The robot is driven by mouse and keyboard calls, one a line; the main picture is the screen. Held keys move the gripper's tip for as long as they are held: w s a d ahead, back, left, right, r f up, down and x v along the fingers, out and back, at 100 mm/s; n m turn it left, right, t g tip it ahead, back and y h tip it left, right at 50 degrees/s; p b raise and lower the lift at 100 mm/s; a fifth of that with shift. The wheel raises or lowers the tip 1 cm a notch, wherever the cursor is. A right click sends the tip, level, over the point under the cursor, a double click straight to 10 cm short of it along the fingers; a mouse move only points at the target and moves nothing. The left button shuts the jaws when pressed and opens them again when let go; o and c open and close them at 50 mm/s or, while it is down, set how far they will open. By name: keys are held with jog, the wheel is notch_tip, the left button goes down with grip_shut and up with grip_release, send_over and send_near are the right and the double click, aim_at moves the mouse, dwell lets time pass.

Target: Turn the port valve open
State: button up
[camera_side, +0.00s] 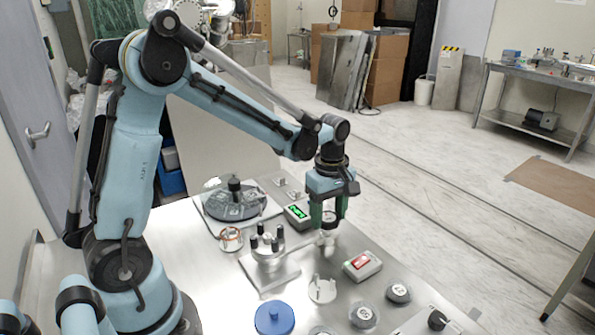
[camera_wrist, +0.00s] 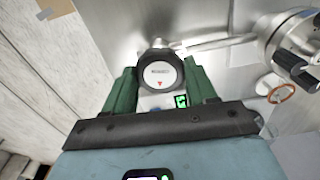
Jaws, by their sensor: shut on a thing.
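My gripper (camera_side: 328,220) points down over the metal table, its two green fingers closed around the port valve's knob. In the wrist view, my gripper (camera_wrist: 163,80) has one green finger on each side of the knob (camera_wrist: 160,71). The knob is round, with a dark rim and a pale face carrying small print, too small to read, and a red triangle towards the palm. In the side view the fingers mostly hide the knob; a pale metal valve body (camera_side: 326,246) shows below them.
A box with a green display (camera_side: 297,215) stands just left of my gripper. A metal chamber with black knobs (camera_side: 267,247) and a copper ring (camera_side: 230,238) are further left. A box with a red display (camera_side: 362,265), a white part (camera_side: 322,290) and a blue disc (camera_side: 274,318) lie nearer the camera.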

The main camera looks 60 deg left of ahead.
aim_at(328, 217)
dwell(0.3)
jog(key=o, duration=1.1)
jog(key=shift+c, duration=0.2)
notch_tip(328, 217, up, 12)
